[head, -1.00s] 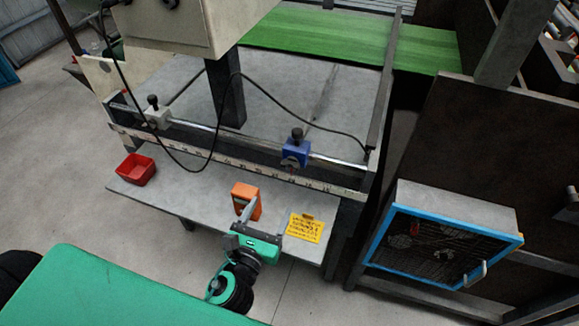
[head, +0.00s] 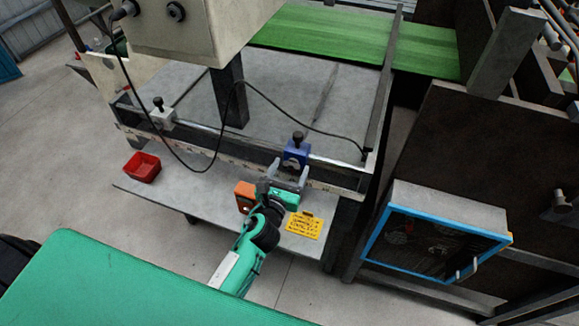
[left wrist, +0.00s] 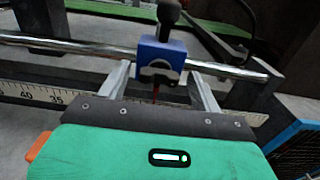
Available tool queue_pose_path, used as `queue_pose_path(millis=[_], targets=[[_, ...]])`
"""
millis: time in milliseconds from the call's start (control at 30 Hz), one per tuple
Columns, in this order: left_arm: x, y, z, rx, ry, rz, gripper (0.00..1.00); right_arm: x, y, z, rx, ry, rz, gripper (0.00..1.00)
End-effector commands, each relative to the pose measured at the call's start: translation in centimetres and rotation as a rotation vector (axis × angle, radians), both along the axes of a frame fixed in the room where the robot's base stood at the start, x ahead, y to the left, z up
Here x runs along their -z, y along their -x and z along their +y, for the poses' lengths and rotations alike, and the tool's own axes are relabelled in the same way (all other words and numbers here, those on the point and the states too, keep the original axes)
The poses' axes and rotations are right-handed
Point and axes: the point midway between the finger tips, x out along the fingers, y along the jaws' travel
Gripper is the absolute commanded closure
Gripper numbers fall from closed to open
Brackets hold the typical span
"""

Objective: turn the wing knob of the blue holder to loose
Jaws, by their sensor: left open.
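The blue holder (head: 296,153) sits on the chrome rail, with a black knob (head: 298,136) on its top. In the left wrist view the blue holder (left wrist: 161,56) is straight ahead, and a dark wing knob (left wrist: 159,73) shows on its near face. My left gripper (head: 289,172) is open just in front of the holder. In the left wrist view its two fingers (left wrist: 160,83) stand on either side of the wing knob, apart from it. Nothing is between the fingers except the view of the holder. My right gripper is not in view.
A white holder (head: 162,117) sits farther left on the rail. A ruled scale (head: 330,187) runs below the rail. An orange block (head: 245,196), a yellow label card (head: 304,225) and a red bin (head: 142,168) are on the grey table. A black cable hangs across the rail.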

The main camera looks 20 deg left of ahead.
Motion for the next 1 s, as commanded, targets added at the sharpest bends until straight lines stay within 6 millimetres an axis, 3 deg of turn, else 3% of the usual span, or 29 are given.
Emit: queue_pose_path(millis=[333,567,1000], targets=[[0.06,-0.32,-0.01,0.000,0.001,0.001,0.36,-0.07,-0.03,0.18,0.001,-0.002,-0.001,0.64],[0.05,-0.30,-0.01,0.000,0.001,0.001,0.79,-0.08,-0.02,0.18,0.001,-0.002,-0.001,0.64],[0.04,-0.32,0.02,0.000,0.095,0.002,0.79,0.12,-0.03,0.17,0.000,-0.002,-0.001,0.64]])
